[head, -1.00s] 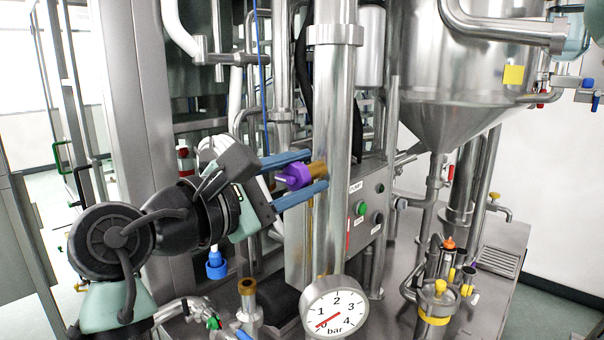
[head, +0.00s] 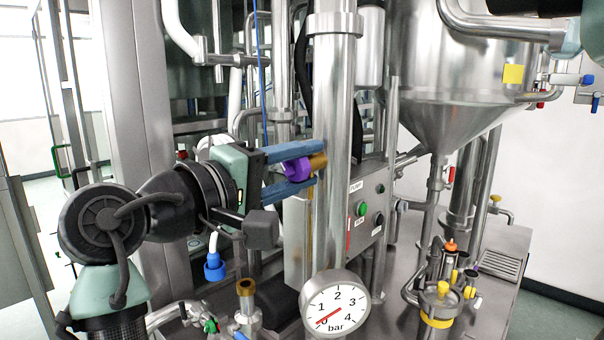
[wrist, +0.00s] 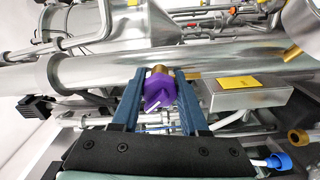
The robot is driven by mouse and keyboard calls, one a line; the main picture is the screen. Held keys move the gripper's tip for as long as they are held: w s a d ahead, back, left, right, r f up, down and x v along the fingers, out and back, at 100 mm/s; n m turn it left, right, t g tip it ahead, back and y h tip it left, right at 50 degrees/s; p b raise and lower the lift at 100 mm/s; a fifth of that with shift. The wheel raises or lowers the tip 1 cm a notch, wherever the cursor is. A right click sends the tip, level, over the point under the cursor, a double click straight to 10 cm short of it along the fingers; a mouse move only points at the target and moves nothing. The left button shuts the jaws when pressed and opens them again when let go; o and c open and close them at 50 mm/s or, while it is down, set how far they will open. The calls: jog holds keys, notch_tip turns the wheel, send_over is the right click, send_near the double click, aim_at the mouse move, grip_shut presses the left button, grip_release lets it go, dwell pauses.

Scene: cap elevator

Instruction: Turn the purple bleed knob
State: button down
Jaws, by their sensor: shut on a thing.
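The purple bleed knob (head: 296,167) sits on a brass stem (head: 318,160) at the side of the thick vertical steel pipe (head: 338,100). My gripper (head: 317,166) reaches in from the left, one blue finger above the knob and one below. In the wrist view the knob (wrist: 159,88) lies between the two blue fingers of my gripper (wrist: 160,75), which are shut on it. Part of the knob is hidden behind the fingers in the head view.
A round pressure gauge (head: 336,305) stands below, its red needle near the low end. A control box (head: 375,215) with buttons is right of the pipe. A blue-tipped fitting (head: 214,267) hangs below my wrist. A steel cone tank (head: 450,90) stands at right.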

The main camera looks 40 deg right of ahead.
jog(key=m+b, duration=0.1)
jog(key=m, duration=0.1)
jog(key=m+b, duration=0.1)
jog(key=m, duration=0.1)
jog(key=m+b, duration=0.1)
jog(key=m, duration=0.1)
jog(key=shift+f+m, duration=0.25)
jog(key=shift+m, duration=0.05)
jog(key=m+b, duration=0.2)
jog(key=m, duration=0.4)
jog(key=shift+w+b, duration=0.1)
jog(key=shift+b, duration=0.3)
jog(key=shift+m, duration=0.3)
jog(key=shift+c, duration=2.1)
grip_release()
jog(key=shift+r, duration=0.1)
jog(key=s+a+b, duration=0.1)
jog(key=a+b, duration=0.1)
jog(key=a, duration=1.1)
jog(key=shift+b, duration=0.35)
